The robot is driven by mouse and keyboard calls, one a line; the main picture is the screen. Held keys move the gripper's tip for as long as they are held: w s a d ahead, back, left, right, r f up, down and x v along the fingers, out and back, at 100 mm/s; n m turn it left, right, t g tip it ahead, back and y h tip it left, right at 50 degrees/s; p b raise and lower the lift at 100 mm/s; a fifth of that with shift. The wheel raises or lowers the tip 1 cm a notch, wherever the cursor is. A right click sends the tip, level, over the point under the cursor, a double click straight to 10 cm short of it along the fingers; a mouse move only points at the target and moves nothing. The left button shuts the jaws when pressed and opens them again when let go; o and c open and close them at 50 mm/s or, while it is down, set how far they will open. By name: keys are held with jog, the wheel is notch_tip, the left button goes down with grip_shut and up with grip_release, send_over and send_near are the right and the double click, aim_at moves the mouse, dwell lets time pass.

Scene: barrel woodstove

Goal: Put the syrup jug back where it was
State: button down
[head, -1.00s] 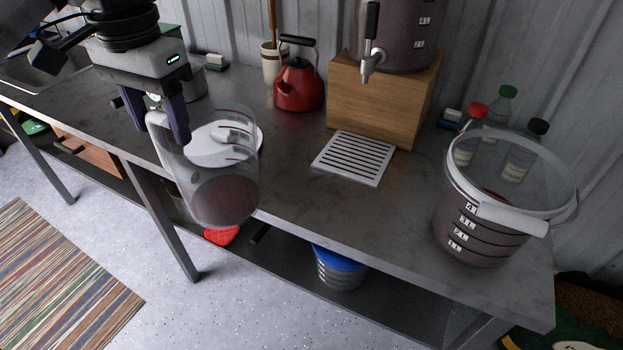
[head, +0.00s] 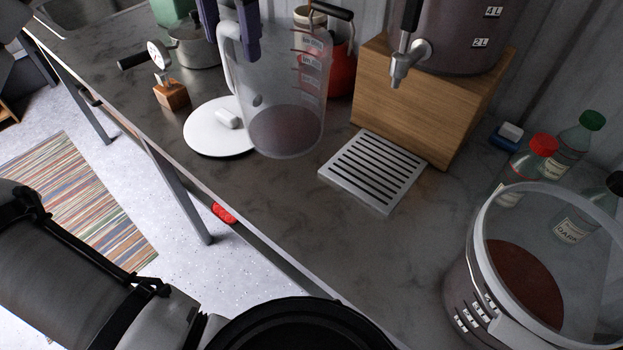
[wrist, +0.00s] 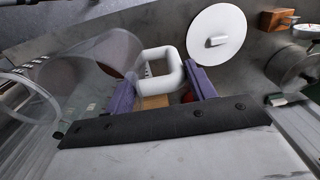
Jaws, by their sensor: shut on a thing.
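The syrup jug (head: 287,123) is a clear measuring jug with a little dark brown syrup in the bottom. My gripper (head: 232,42) is shut on its handle in the head view. In the wrist view, the pale looped handle (wrist: 158,60) is between my two purple fingers (wrist: 163,88), with the clear jug body (wrist: 95,65) to the left. The jug is roughly upright over the counter (head: 250,190), between the white lid (head: 205,138) and the slatted drip tray (head: 375,168). I cannot tell whether its base touches the counter.
A wooden block (head: 425,105) carries the tapped container (head: 460,40). The red kettle (head: 341,75) is partly hidden behind the jug. A large open bucket (head: 480,225) and bottles (head: 573,143) stand right. A pot (head: 194,52) and a small wooden-based gauge (head: 172,95) stand left.

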jog(key=shift+w+d, duration=0.2)
jog(key=shift+w+d+f, duration=0.1)
jog(key=shift+f, duration=0.05)
notch_tip(320, 180, down, 20)
jog(key=shift+r, duration=0.2)
jog(key=shift+f, duration=0.1)
jog(key=c, duration=0.5)
grip_release()
jog(key=r, duration=1.2)
jog(key=shift+s+r, duration=0.1)
jog(key=shift+s, duration=0.15)
